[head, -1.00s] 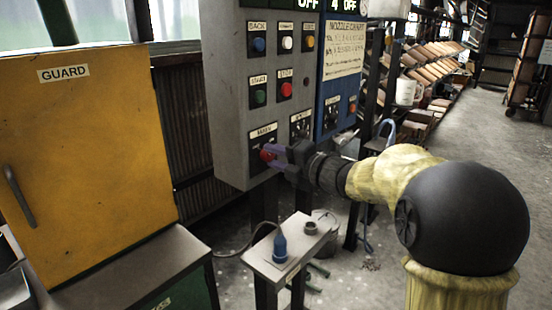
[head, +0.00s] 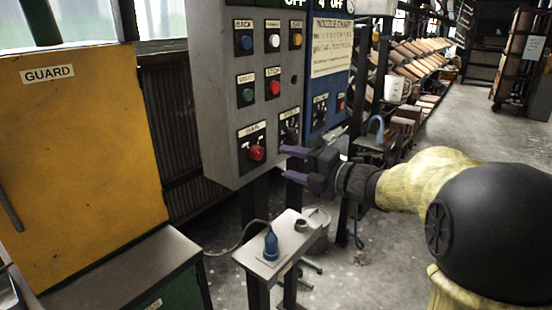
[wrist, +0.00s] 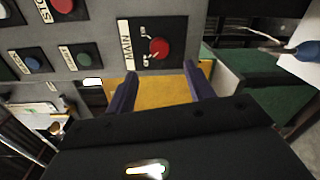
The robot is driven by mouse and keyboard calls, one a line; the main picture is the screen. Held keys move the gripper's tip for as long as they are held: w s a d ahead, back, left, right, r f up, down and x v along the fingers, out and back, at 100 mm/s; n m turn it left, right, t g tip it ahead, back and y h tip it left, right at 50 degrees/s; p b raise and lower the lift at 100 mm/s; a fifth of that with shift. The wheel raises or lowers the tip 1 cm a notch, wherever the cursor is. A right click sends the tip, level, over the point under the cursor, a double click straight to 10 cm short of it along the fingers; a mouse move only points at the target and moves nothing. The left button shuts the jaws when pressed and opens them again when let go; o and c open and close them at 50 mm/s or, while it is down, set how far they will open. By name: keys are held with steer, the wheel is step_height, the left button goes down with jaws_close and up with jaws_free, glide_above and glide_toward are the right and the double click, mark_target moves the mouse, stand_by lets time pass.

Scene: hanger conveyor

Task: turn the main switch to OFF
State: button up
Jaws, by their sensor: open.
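The main switch is a red round knob (head: 257,153) on a dark plate low on the grey control panel, under its MAIN label (head: 251,131). In the wrist view the knob (wrist: 159,47) lies just beyond the fingertips, with small marks beside it. A pale line on the knob seems to point toward the lower mark there, but the lettering is too small to read surely. My gripper (head: 288,163) is open and empty, to the right of the knob and apart from it. Its two purple fingers (wrist: 160,80) point at the panel.
A second dark switch (head: 290,132) sits right of the main one. A red stop button (head: 274,88) and green start button (head: 248,94) are above. A small stand (head: 270,262) with a blue plug (head: 271,245) is below. The yellow guard (head: 85,150) stands left.

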steer(key=v, duration=0.9)
